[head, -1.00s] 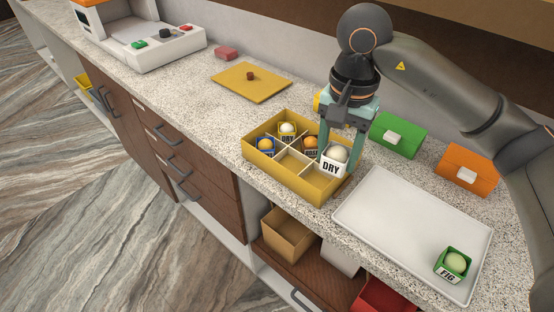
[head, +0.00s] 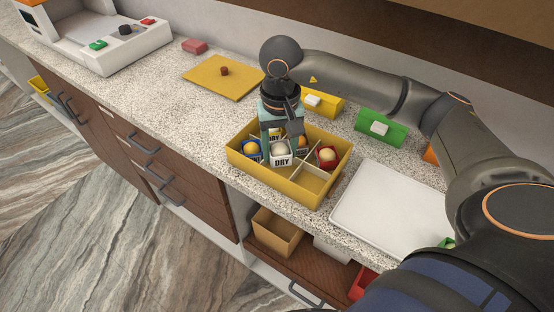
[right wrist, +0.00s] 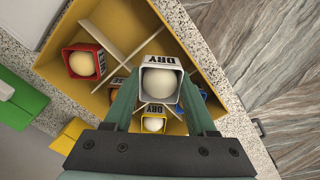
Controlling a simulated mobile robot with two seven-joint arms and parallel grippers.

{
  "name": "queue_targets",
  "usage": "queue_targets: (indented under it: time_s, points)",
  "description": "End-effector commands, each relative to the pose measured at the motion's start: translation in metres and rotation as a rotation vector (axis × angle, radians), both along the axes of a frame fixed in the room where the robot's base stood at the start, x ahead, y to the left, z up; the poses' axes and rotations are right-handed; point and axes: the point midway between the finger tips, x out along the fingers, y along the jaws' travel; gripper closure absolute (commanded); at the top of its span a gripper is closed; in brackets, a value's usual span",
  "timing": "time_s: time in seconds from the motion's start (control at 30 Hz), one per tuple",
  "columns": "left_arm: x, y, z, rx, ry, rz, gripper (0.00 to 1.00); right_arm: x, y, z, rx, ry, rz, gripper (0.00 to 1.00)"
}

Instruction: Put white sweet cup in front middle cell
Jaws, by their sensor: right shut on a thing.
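The white sweet cup (head: 281,159), labelled DRY with a pale round sweet, is between the fingers of my right gripper (head: 281,145). It also shows in the right wrist view (right wrist: 160,75). It is over the front row of the yellow divided box (head: 290,192), around the middle cell, which it hides; I cannot tell how far above the floor it is. A blue cup (head: 250,147) sits in the front left cell. A red cup (head: 326,158) is in the back right cell. A yellow cup (right wrist: 153,123) and an orange-sweet cup (head: 302,141) are partly hidden behind. The front right cell is empty.
A white tray (head: 385,210) lies right of the box, with a green cup (head: 447,242) mostly hidden by my arm. Yellow (head: 325,104) and green (head: 380,129) boxes stand behind. The counter's front edge is close.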

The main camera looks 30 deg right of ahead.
Motion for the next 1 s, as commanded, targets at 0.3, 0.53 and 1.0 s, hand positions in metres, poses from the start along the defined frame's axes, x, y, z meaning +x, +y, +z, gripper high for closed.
queue_targets:
  time_s: [0.3,0.53,1.0]
  points:
    - [0.0,0.0,0.004,0.0,0.0,0.0,0.31,-0.001,0.0,-0.034,0.001,0.004,0.0,0.99]
    - [0.0,0.0,0.004,0.0,0.0,0.0,0.31,0.0,0.0,-0.043,0.001,-0.001,0.0,0.99]
    - [0.0,0.0,0.001,0.0,0.0,0.0,0.31,0.0,0.0,-0.046,0.0,0.0,0.0,0.31]
